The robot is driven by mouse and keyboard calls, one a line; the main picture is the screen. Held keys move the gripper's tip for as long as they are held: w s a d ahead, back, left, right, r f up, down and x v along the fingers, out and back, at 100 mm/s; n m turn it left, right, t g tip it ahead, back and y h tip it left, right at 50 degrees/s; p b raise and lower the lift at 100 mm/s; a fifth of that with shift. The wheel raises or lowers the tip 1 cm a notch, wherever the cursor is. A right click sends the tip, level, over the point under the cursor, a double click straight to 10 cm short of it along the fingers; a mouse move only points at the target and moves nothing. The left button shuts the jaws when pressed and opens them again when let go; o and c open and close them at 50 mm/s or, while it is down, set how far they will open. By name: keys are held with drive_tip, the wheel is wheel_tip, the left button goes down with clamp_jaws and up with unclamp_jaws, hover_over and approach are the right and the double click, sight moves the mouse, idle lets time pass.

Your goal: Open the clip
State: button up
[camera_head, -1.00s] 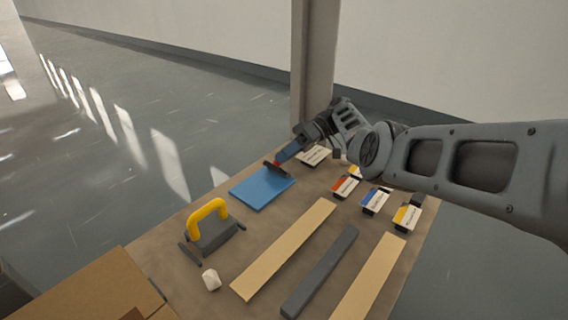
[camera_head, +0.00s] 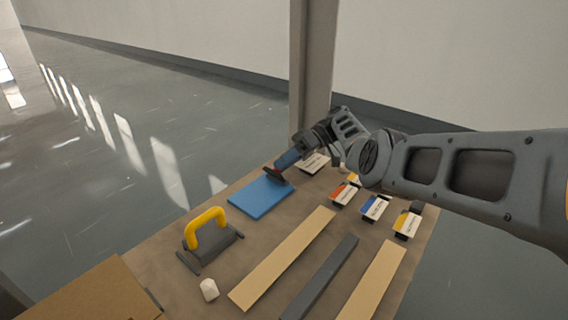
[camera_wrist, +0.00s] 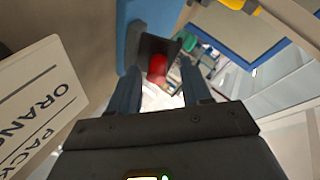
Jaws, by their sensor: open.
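My gripper (camera_head: 280,166) is open above the far end of the blue board (camera_head: 255,203). A dark piece (camera_head: 277,175), perhaps the clip, is at its fingertips. In the wrist view the two blue fingers of my gripper (camera_wrist: 162,88) stand apart. The dark piece (camera_wrist: 148,48) and a small red part (camera_wrist: 158,66) show just beyond and between them. I cannot tell whether the fingers touch either one. The fingers and wrist partly hide this spot in the head view.
A yellow handle (camera_head: 206,220) on a grey base and a white lump (camera_head: 209,289) are at the near left. Two tan strips (camera_head: 285,258) (camera_head: 375,280) and a dark strip (camera_head: 325,278) lie in front. Several labelled boxes (camera_head: 375,207) line the right. A post (camera_head: 313,75) stands behind.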

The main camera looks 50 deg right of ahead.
drive_tip(key=shift+d, duration=0.1)
drive_tip(key=b+v, duration=0.1)
drive_tip(key=v, duration=0.5)
drive_tip(key=shift+f+b, duration=0.15)
drive_tip(key=shift+b, duration=0.25)
drive_tip(key=shift+v, duration=0.9)
